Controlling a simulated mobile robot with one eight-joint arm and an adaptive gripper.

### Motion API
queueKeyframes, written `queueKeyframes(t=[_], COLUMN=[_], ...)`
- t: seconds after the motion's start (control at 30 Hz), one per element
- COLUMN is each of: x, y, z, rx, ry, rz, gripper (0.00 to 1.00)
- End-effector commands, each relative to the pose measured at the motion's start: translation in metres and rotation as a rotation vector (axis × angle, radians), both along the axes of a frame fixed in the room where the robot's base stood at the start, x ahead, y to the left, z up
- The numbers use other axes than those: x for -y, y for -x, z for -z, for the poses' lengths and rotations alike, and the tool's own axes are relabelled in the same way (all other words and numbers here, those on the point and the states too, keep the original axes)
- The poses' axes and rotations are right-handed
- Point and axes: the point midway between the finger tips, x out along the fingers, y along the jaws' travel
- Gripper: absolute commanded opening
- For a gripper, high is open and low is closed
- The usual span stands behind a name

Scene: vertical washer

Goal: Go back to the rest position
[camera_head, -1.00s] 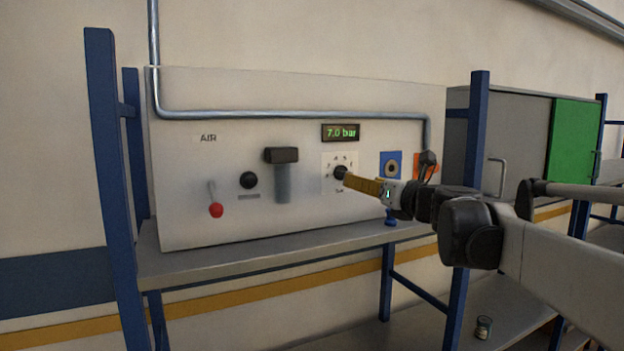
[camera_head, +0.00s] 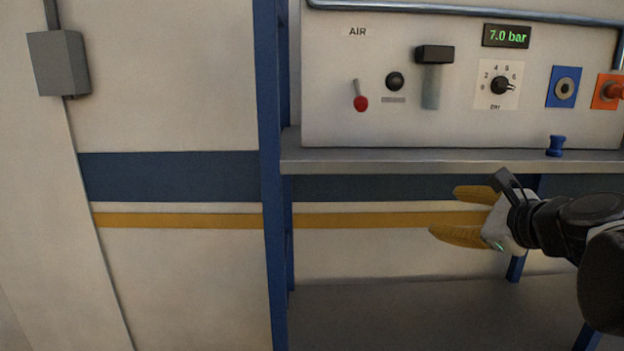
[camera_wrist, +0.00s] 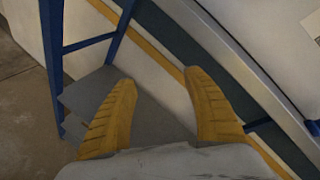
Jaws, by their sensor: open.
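My gripper (camera_head: 455,214) is open and empty, with its two yellow fingers spread apart. In the head view it is at the right, in front of and below the panel's shelf edge, touching nothing that I can see. In the wrist view my gripper (camera_wrist: 160,110) has its fingers apart over the grey lower shelf (camera_wrist: 155,125). The air panel (camera_head: 330,125) stands on the upper shelf. It carries a dial (camera_head: 500,86) and a display (camera_head: 507,36) reading 7.0 bar.
The upper shelf (camera_head: 400,164) and its blue post (camera_head: 270,200) bound the left of the rack. A blue plug-like piece (camera_head: 556,146) stands on the shelf. The panel has a red-tipped lever (camera_head: 360,98) and an orange fitting (camera_head: 608,92). Open wall lies at the left.

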Motion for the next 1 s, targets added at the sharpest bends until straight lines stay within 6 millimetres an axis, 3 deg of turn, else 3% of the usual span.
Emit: queueKeyframes(t=[0.03,0.2,0.4,0.5,0.6,0.7,1.0], x=[-0.021,-0.07,-0.092,-0.09,-0.084,-0.08,-0.079], y=[0.013,0.066,0.134,0.161,0.178,0.187,0.189], z=[0.051,0.177,0.322,0.376,0.409,0.424,0.426], rx=[-0.018,-0.06,-0.069,-0.064,-0.06,-0.059,-0.058], ry=[0.137,0.669,1.291,1.544,1.721,1.816,1.838], rz=[-0.08,-0.395,-0.827,-1.02,-1.162,-1.241,-1.259], gripper=[0.59,0.59,0.59,0.59,0.59,0.59,0.59])
